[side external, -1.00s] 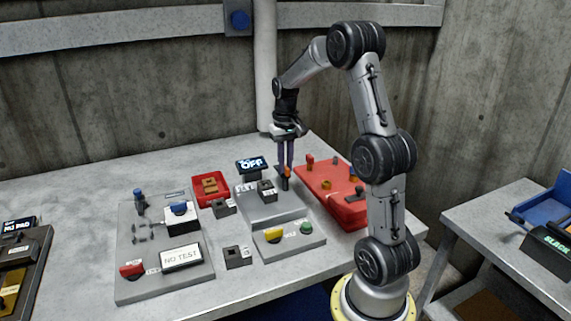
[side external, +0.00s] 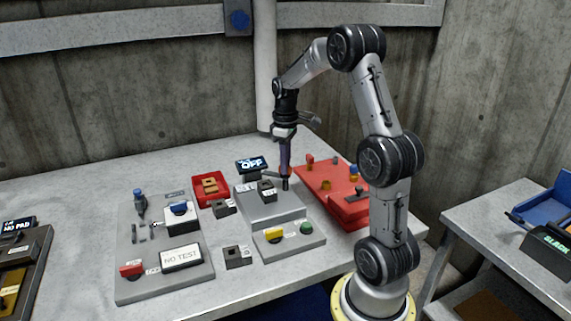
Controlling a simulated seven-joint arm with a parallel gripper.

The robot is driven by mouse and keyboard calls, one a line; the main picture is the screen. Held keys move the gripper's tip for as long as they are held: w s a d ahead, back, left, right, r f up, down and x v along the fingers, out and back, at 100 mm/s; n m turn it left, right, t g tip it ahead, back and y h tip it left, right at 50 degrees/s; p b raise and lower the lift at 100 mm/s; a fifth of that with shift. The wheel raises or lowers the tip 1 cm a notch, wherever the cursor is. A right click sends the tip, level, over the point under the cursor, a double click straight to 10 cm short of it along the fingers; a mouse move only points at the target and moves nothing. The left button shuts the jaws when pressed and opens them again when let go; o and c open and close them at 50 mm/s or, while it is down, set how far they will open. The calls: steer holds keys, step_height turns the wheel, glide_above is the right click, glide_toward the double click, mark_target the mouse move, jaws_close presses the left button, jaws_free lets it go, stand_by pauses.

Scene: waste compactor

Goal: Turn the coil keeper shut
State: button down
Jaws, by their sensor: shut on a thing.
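My gripper (side external: 285,173) points straight down at the right back of the raised grey block (side external: 262,211). Its purple fingers are closed together on a small dark upright piece (side external: 285,184), which looks like the coil keeper. The fingers hide most of it, so its exact angle cannot be told. A dark square coil-like block (side external: 267,188) with a white label sits just left of the fingertips on the same grey block. A small display (side external: 252,165) reading "OFF" stands behind it.
A red board (side external: 325,185) with several small parts lies close right of my gripper. A red tray (side external: 210,188) is at the left. A grey panel (side external: 133,283) with "NO TEST" is at the front left.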

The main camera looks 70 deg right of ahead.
steer(key=n, duration=0.4)
steer(key=shift+r+n, duration=0.1)
steer(key=shift+n, duration=0.2)
steer(key=n, duration=0.4)
steer(key=shift+n, duration=0.3)
steer(key=c, duration=0.9)
jaws_free()
steer(key=shift+o, duration=0.2)
step_height(320, 180, up, 14)
